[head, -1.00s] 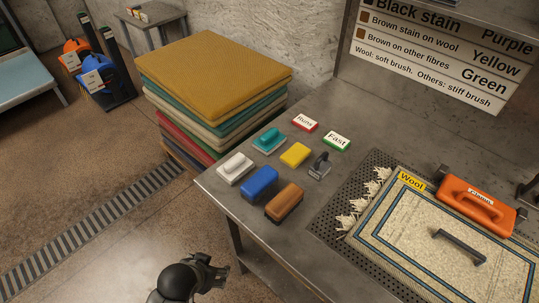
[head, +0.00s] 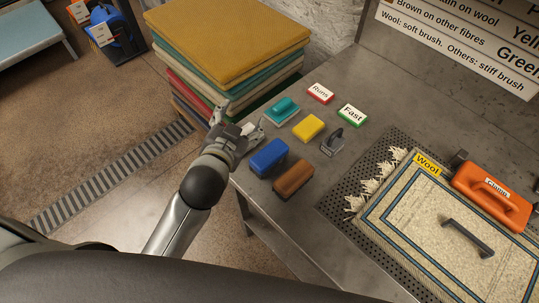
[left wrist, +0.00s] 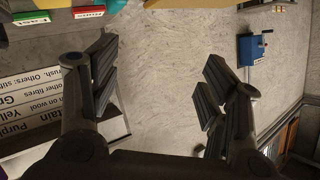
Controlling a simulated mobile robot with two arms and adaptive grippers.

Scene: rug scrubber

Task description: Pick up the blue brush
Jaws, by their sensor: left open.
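The blue brush (head: 269,158) lies on the grey table near its left edge in the head view, beside the brown brush (head: 293,180). My left gripper (head: 238,116) is open and empty, at the table's left edge, up and to the left of the blue brush and apart from it. It largely covers the white brush in the head view. In the left wrist view my open fingers (left wrist: 160,82) face a bare grey wall, and I cannot make out the blue brush there. My right gripper is not in view.
A teal brush (head: 283,110), a yellow block (head: 309,128) and a small grey tool (head: 333,143) lie close by. Red "Runs" (head: 320,93) and green "Fast" (head: 352,115) blocks lie behind. A stack of rugs (head: 225,40) stands left of the table; a wool rug (head: 440,225) lies right.

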